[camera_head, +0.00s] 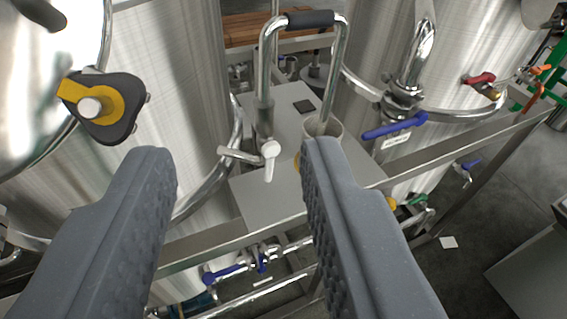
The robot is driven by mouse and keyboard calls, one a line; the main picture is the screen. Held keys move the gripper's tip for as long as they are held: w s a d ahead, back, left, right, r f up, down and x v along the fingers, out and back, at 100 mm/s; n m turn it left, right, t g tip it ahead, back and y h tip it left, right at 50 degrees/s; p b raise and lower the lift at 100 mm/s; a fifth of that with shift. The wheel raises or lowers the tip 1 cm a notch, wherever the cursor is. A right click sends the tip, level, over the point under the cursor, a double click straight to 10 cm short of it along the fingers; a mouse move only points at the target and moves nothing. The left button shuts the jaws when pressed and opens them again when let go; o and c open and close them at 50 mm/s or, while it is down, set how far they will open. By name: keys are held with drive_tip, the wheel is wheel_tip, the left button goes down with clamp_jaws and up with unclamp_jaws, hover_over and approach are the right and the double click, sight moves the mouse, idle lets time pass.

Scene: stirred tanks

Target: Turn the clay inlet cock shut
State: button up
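My gripper (237,165) is open and empty, its two dark grey fingers wide apart in the foreground. I cannot tell for sure which handle is the clay inlet cock. At the far right, orange to brownish-red handles (534,97) sit on green pipework, small and partly cut off by the frame. A red-handled cock (480,78) is on the right tank. A blue lever (394,126) sits on a steel fitting of that tank, with an unreadable white label below it. All these handles are beyond my right finger and apart from it.
Steel tanks (180,75) stand left and right. Between them a steel shelf (265,205) carries a bent pipe with a black grip (310,19), a white-handled tap (270,158) and a beige cup (322,128). A steel frame rail crosses below; blue-handled valves (222,275) hang under it.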

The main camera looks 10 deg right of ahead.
drive_tip(key=w+d+f+n+t+h+p, duration=0.1)
drive_tip(key=w+d+f+p, duration=0.1)
drive_tip(key=w+d+f, duration=0.6)
drive_tip(key=w+d+f+n+t+p, duration=0.15)
drive_tip(key=w+d+f, duration=0.35)
drive_tip(key=w, duration=0.5)
drive_tip(key=n+g+y+p, duration=0.2)
drive_tip(key=y+p, duration=0.3)
drive_tip(key=y, duration=0.5)
approach(272, 169)
drive_tip(key=b+x, duration=0.1)
drive_tip(key=x, duration=0.7)
drive_tip(key=shift+w+f, duration=0.15)
drive_tip(key=shift+w, duration=0.05)
drive_tip(key=shift+c, duration=0.4)
clamp_jaws()
